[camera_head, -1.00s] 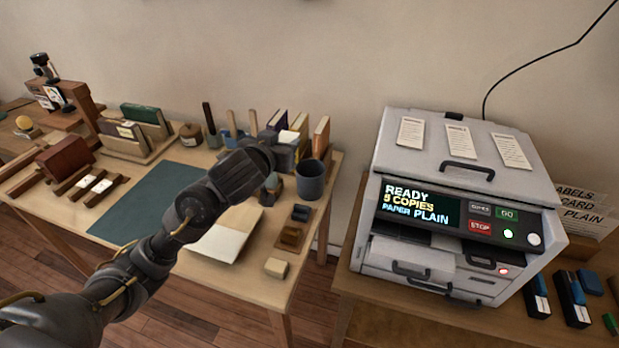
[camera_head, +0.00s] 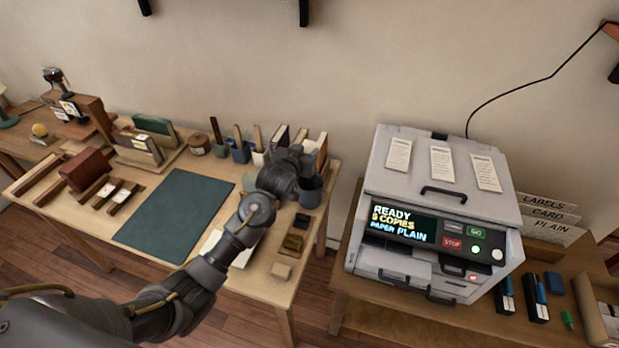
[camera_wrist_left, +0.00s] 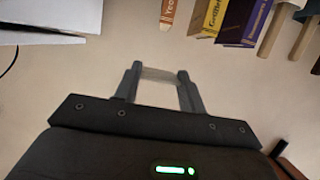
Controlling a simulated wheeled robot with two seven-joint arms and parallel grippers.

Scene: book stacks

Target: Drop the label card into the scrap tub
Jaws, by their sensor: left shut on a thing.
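The dark grey round tub (camera_head: 311,194) stands at the right back corner of the left table in the head view, partly covered by my left gripper. My left gripper (camera_head: 302,158) is over or just beside the tub; its height above the rim is hard to tell. In the left wrist view, my left gripper (camera_wrist_left: 158,78) is shut on a thin pale strip, the label card (camera_wrist_left: 158,73), seen nearly edge-on between the fingertips. In the head view the card is hidden by the gripper. My right gripper is not in view.
Upright books (camera_wrist_left: 212,18) and tool handles stand close behind the tub. A grey copier (camera_head: 440,210) reading READY stands on the right table. A green mat (camera_head: 175,208), small blocks (camera_head: 281,271) and a partly covered pale sheet lie on the left table.

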